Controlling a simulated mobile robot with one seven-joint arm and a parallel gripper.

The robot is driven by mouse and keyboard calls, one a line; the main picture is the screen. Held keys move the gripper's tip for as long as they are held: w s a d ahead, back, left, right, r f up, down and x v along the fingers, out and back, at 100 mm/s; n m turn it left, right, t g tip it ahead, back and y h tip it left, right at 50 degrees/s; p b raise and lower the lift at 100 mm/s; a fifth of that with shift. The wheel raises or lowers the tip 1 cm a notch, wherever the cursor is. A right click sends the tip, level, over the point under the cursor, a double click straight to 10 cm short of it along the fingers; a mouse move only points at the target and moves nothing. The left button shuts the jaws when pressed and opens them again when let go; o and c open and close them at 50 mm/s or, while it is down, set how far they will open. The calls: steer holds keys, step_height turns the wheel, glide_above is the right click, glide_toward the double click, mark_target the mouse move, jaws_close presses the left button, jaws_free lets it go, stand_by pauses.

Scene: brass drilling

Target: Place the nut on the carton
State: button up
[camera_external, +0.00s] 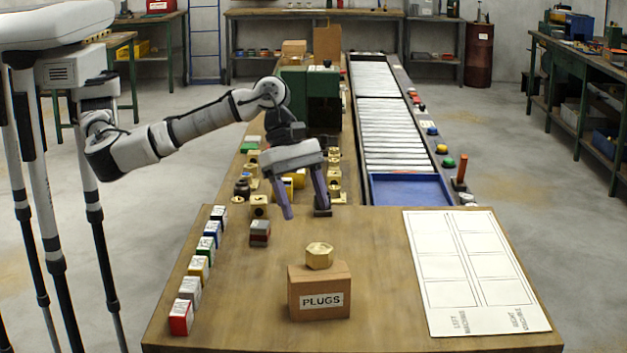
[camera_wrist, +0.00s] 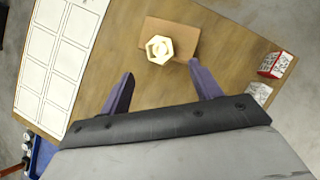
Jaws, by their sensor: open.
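The brass hexagonal nut (camera_external: 319,256) rests on top of the brown carton (camera_external: 319,291) labelled PLUGS, near the front middle of the bench. In the wrist view the nut (camera_wrist: 159,49) lies on the carton's top (camera_wrist: 184,35), toward one end of it, with its hole showing. My gripper (camera_external: 304,214) is open and empty. Its two purple fingers are spread wide, above and behind the carton, apart from the nut. In the wrist view the gripper (camera_wrist: 160,84) has the nut beyond the fingertips and touches nothing.
A row of small coloured boxes (camera_external: 198,266) lines the bench's left edge. A white marked sheet (camera_external: 468,270) lies on the right. Brass parts and a green machine (camera_external: 309,97) stand behind, beside a roller conveyor (camera_external: 390,110) with a blue tray (camera_external: 405,189). The bench between carton and sheet is clear.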

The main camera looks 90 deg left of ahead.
steer(key=v, duration=0.3)
steer(key=shift+s+a+r+b, duration=0.1)
steer(key=shift+s+r+b, duration=0.05)
steer(key=shift+r+b, duration=0.2)
